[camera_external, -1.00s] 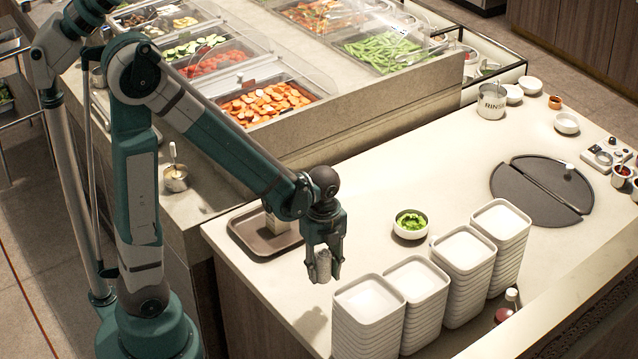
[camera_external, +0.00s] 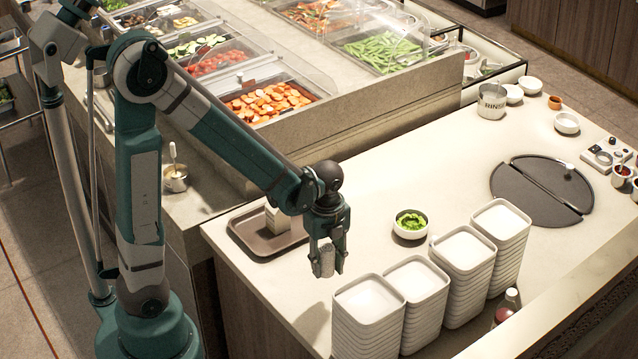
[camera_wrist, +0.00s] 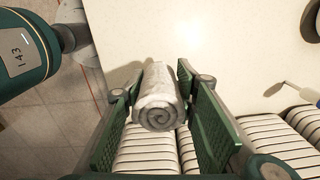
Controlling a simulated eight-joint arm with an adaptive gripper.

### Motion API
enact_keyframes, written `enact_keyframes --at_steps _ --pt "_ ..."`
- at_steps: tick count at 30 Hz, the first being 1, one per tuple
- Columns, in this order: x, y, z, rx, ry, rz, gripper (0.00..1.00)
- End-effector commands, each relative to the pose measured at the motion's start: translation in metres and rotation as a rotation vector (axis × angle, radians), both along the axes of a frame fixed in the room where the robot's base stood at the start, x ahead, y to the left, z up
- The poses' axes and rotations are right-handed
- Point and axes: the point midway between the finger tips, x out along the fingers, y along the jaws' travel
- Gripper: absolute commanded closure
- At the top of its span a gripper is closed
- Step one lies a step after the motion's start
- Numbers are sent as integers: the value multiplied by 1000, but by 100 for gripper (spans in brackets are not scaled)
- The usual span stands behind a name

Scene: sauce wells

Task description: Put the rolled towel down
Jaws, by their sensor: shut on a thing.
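The rolled towel (camera_external: 325,258) is grey-white and hangs upright between the fingers of my gripper (camera_external: 328,262) in the external view. In the wrist view the rolled towel (camera_wrist: 158,98) shows its spiral end towards the camera, between the two green fingers of my gripper (camera_wrist: 160,92). My gripper is shut on it and holds it above the counter (camera_external: 380,190), near the front left edge and just behind the leftmost stack of white dishes (camera_external: 368,305).
Several stacks of square white dishes (camera_external: 418,280) stand along the near side. A brown tray (camera_external: 262,250) with a small carton (camera_external: 277,218) lies to the left. A bowl of greens (camera_external: 410,224) stands to the right. The counter middle is clear.

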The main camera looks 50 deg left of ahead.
Motion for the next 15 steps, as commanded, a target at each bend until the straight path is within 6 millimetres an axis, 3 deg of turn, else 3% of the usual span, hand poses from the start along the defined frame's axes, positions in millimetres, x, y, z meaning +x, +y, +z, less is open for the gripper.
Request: enact_keyframes --at_steps 8,15 --pt "60 38 6 0 0 24 83" --pt "121 89 10 0 -1 47 83"
